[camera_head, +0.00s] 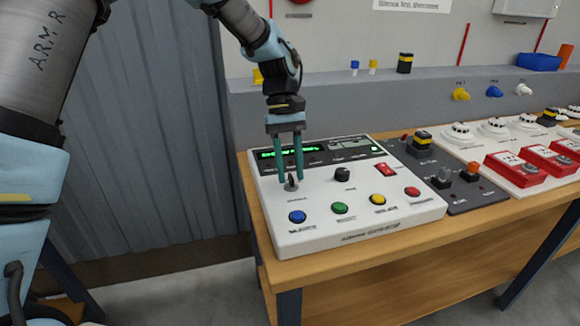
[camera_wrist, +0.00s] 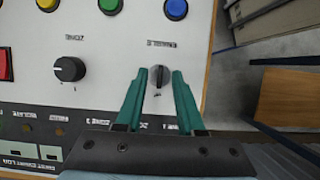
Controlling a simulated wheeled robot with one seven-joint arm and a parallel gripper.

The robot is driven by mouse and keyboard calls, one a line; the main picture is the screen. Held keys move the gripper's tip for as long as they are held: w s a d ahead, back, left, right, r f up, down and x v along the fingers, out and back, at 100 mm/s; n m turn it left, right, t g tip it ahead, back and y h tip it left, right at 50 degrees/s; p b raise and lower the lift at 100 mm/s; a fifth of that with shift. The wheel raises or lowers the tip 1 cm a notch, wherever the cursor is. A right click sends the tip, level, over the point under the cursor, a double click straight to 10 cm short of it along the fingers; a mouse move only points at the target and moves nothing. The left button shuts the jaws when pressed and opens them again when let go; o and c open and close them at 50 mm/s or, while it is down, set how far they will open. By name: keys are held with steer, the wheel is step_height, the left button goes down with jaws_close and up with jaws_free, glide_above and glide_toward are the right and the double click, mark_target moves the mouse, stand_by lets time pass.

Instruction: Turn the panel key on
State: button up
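The white control panel (camera_head: 330,225) lies on the wooden bench. Its key switch (camera_head: 291,185) is at the panel's left, behind the blue button, with a small dark key standing up from a round base. My gripper (camera_head: 290,178) points down over it from above. In the wrist view the teal fingers of my gripper (camera_wrist: 160,76) are apart, one on each side of the key (camera_wrist: 160,84). Gaps show between the key and both fingers. The label beside the key is too blurred to read surely. The green display (camera_head: 280,153) is lit.
A black knob (camera_head: 342,174) and a red rocker switch (camera_head: 386,169) sit right of the key. Blue (camera_head: 297,216), green (camera_head: 340,208), yellow (camera_head: 377,199) and red (camera_head: 412,191) buttons line the front. A dark switch plate (camera_head: 450,178) and red call points (camera_head: 515,168) stand further right.

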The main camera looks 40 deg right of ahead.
steer(key=shift+f, duration=0.1)
jaws_close()
stand_by(0.6)
